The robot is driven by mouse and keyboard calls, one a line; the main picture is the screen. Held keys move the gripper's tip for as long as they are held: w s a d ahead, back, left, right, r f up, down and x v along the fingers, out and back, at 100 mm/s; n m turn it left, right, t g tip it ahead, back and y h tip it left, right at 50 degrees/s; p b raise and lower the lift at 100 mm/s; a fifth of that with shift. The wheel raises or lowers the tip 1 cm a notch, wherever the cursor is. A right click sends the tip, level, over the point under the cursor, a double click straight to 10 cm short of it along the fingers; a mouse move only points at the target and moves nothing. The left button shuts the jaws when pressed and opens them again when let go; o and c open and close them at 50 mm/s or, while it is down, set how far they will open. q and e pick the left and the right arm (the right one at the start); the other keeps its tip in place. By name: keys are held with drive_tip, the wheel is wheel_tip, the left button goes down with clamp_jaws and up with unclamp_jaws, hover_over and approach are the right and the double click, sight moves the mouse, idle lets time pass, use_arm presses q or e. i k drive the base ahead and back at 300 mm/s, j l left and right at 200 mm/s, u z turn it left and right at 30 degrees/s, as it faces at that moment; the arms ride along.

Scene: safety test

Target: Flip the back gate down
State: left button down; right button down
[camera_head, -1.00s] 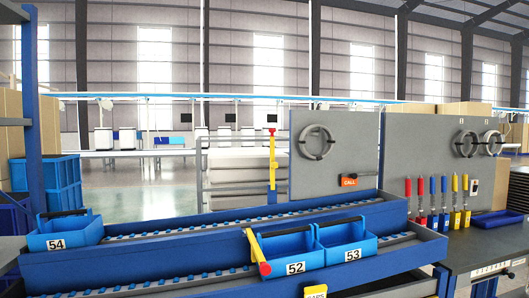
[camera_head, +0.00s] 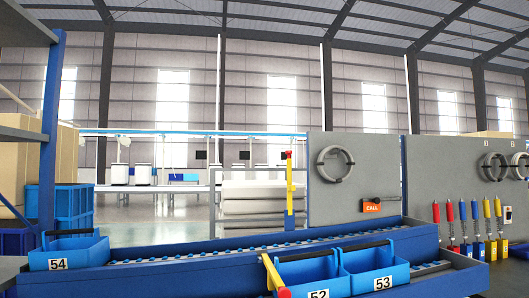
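The back gate (camera_head: 290,192) is a narrow yellow bar with a red tip and a blue lower part. It stands upright at the far side of the blue roller rack (camera_head: 190,248). A second yellow bar with a red end, the front gate (camera_head: 271,274), lies lowered and slanted toward me, just left of bin 52 (camera_head: 304,272). Neither of my grippers shows in the view.
Blue bin 54 (camera_head: 68,252) sits at the rack's left end. Bin 53 (camera_head: 376,268) sits beside bin 52. A grey panel (camera_head: 355,150) with a coiled cable and an orange call box (camera_head: 371,206) stands right of the back gate. Screwdrivers (camera_head: 475,220) hang at the right.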

sight(290, 187)
drive_tip(key=i+l+u, duration=0.1)
drive_tip(key=i+u, duration=0.4)
drive_tip(key=i+l+u, duration=0.3)
drive_tip(key=i+u, duration=0.15)
drive_tip(key=i, duration=0.15)
